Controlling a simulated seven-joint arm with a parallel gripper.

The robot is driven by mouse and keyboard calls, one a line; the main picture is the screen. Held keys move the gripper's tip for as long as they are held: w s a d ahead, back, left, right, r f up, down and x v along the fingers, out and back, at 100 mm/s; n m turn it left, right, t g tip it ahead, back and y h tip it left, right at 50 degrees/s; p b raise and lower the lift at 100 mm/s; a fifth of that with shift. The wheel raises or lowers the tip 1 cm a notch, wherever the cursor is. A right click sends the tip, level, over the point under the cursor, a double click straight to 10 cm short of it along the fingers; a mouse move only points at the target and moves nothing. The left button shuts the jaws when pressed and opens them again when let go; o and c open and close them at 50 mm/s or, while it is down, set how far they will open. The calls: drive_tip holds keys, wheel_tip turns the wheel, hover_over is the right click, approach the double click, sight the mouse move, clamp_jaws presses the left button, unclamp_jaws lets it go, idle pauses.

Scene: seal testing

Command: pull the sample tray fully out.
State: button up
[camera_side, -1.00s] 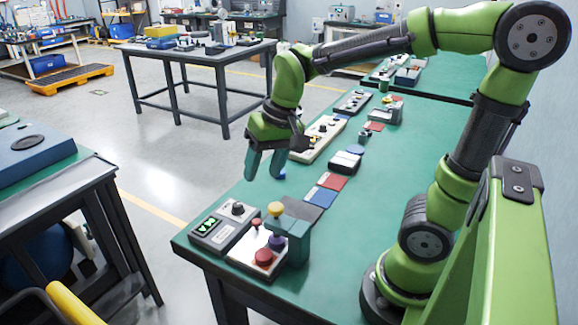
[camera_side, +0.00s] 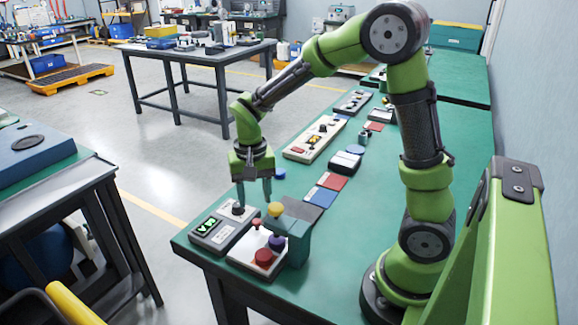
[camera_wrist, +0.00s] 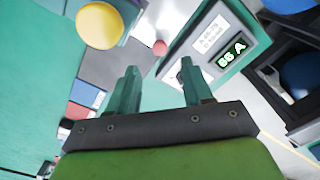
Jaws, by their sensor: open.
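I cannot tell which thing is the sample tray; no clear tray shape shows. At the near end of the green bench stands a grey box with a lit display (camera_side: 208,226) and a black knob. Beside it are a pale panel with a red button (camera_side: 264,257) and a teal block (camera_side: 297,240) near a yellow knob (camera_side: 275,209). My gripper (camera_side: 254,200) points down above this group, open and empty. In the wrist view its fingers (camera_wrist: 158,82) are apart, with the yellow knob (camera_wrist: 100,25) to the upper left and the display box (camera_wrist: 215,42) to the upper right.
Blue, red and dark flat pads (camera_side: 331,181) lie on the bench behind the group. A long beige panel (camera_side: 316,139) and other small devices stand farther back. The bench's left edge is close to the display box. The bench's right part is clear.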

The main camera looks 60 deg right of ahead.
sight(257, 221)
wheel_tip(257, 221, down, 7)
drive_tip(key=shift+r, duration=0.1)
idle(0.3)
clamp_jaws()
